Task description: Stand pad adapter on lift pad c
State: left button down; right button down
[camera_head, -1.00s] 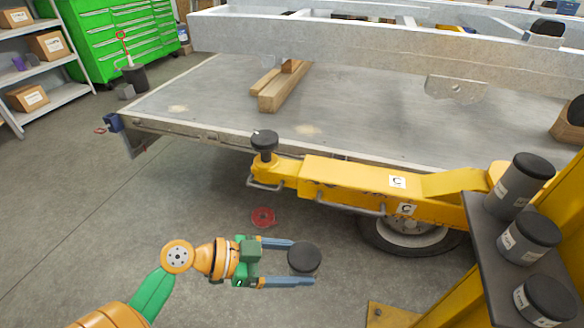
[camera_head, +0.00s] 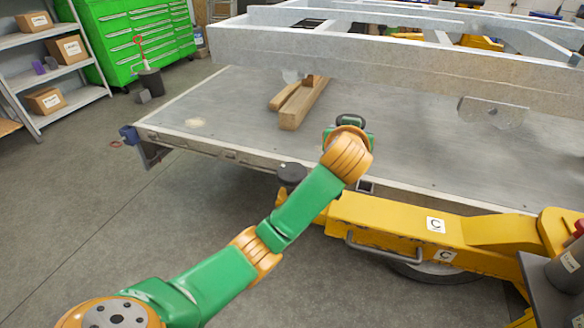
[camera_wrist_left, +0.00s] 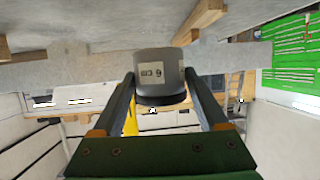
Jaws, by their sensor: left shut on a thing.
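The pad adapter (camera_wrist_left: 160,72), a grey cylinder with a black rubber end and a "6 cm" label, sits between the two fingers of my left gripper (camera_wrist_left: 160,80) in the left wrist view. The gripper is shut on it. The label appears upside down there, with the black end low in the picture. In the head view, my left gripper (camera_head: 348,122) is mostly hidden behind my wrist, and the adapter cannot be made out. Lift pad c (camera_head: 291,174) is a black round pad at the left end of the yellow lift arm (camera_head: 400,222), partly covered by my arm. My right gripper is not in view.
The trailer deck (camera_head: 220,150) and its grey frame beam (camera_head: 400,70) stretch behind the lift arm. Wooden blocks (camera_head: 305,103) lie on the deck. A dark rack (camera_head: 545,285) stands at the right edge. Green drawers (camera_head: 135,40) and shelves (camera_head: 60,75) stand at back left.

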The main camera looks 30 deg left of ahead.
pick_arm(q)
jog(key=s+a+f+p, duration=0.2)
jog(key=a+f, duration=0.1)
jog(key=a, duration=0.5)
send_over(290, 175)
notch_tip(290, 175, down, 6)
jog(key=shift+w+f, duration=0.1)
jog(key=shift+f, duration=0.1)
notch_tip(290, 175, down, 3)
grip_release()
jog(key=shift+f, duration=0.1)
